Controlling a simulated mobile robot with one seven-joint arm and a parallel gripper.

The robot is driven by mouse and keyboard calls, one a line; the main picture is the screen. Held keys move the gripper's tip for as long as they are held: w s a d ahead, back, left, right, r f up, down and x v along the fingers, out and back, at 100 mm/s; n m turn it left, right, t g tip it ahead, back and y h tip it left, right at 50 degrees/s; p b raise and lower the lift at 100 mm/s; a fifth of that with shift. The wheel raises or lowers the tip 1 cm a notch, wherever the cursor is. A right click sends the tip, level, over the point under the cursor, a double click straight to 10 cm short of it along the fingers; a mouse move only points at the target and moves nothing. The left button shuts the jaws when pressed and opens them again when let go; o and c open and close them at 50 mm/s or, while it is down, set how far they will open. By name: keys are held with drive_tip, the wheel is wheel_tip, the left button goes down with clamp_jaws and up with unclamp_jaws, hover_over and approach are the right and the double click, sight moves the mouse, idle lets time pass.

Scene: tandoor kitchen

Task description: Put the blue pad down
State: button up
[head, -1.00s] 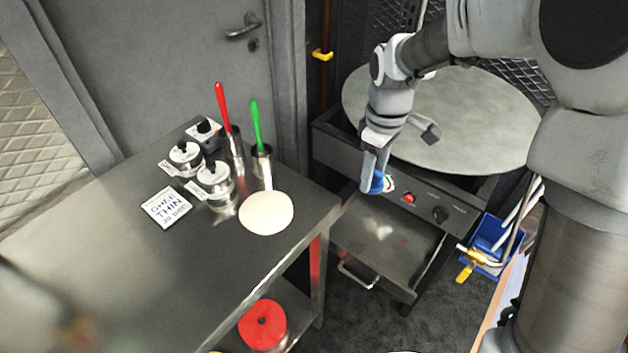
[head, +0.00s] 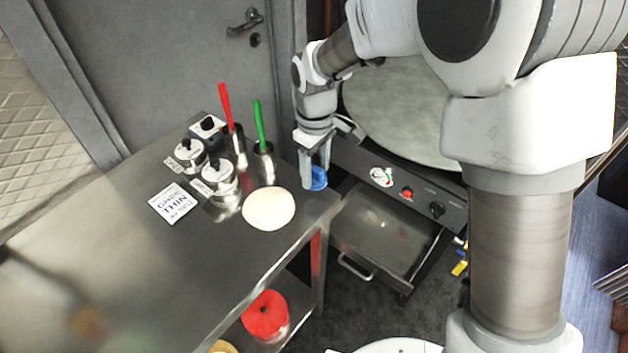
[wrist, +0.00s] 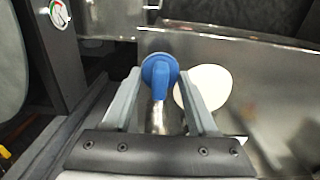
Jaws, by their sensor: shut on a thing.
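The blue pad (head: 318,178) is a small round blue piece, held between the fingers of my gripper (head: 314,180). My gripper is above the right end of the steel table (head: 120,265), close to the gap before the griddle unit. In the wrist view the pad (wrist: 159,72) sits between the two grey fingertips of my gripper (wrist: 160,82). Whether it touches the table cannot be told. A white dough round (head: 268,209) lies on the table just left of the pad; it also shows in the wrist view (wrist: 203,88).
Steel pots with a red-handled (head: 225,105) and a green-handled tool (head: 259,125) stand behind the dough. Lidded canisters (head: 219,181) and a ghee card (head: 173,203) are farther left. The round griddle (head: 400,115), its control panel and a drawer (head: 385,235) are to the right.

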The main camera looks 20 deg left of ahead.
sight(314, 177)
drive_tip(key=shift+a+f, duration=0.15)
drive_tip(key=shift+f, duration=1.95)
drive_tip(key=shift+f, duration=0.2)
drive_tip(key=o, duration=1.2)
drive_tip(key=shift+r, duration=0.15)
